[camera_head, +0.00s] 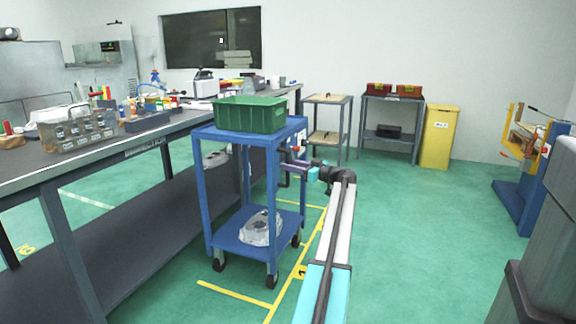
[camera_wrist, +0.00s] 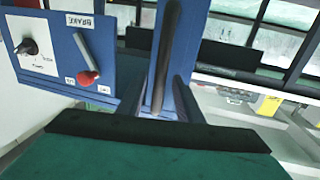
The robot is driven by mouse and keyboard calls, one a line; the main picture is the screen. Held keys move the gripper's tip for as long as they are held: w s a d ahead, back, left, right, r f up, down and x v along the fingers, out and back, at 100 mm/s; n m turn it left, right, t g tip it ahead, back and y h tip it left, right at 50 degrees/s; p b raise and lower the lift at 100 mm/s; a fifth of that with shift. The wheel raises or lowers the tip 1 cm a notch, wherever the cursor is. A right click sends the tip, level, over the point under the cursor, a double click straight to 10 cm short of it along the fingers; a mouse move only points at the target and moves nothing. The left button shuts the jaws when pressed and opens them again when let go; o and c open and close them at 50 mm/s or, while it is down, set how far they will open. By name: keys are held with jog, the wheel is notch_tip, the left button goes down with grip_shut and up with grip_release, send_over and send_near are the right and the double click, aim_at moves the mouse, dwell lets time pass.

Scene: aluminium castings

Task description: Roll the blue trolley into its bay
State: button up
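The blue trolley (camera_head: 238,247) stands upright beside the long workbench. It carries a green crate (camera_head: 250,114) on top and a grey casting (camera_head: 261,228) on its lower shelf. Yellow floor lines (camera_head: 235,293) run in front of it and along its right; I cannot tell whether they mark its bay. My gripper (camera_head: 296,158) is at the trolley's right side. In the wrist view, a blue panel (camera_wrist: 62,50) bears a BRAKE label and a red-tipped lever (camera_wrist: 86,60); its small position labels are unreadable. A black bar (camera_wrist: 166,55) lies ahead; contact and finger opening are unclear.
The workbench (camera_head: 150,135) with bottles and boxes bounds the left. A small stand (camera_head: 328,99), a table with red boxes (camera_head: 390,98) and a yellow bin (camera_head: 438,138) line the back. A blue fixture (camera_head: 520,190) stands right. Green floor (camera_head: 420,220) between is clear.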

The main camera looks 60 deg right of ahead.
jog(key=s+a+p, duration=0.1)
jog(key=s+p, duration=0.2)
jog(key=s, duration=0.9)
jog(key=shift+s+a, duration=0.25)
jog(key=shift+a, duration=0.1)
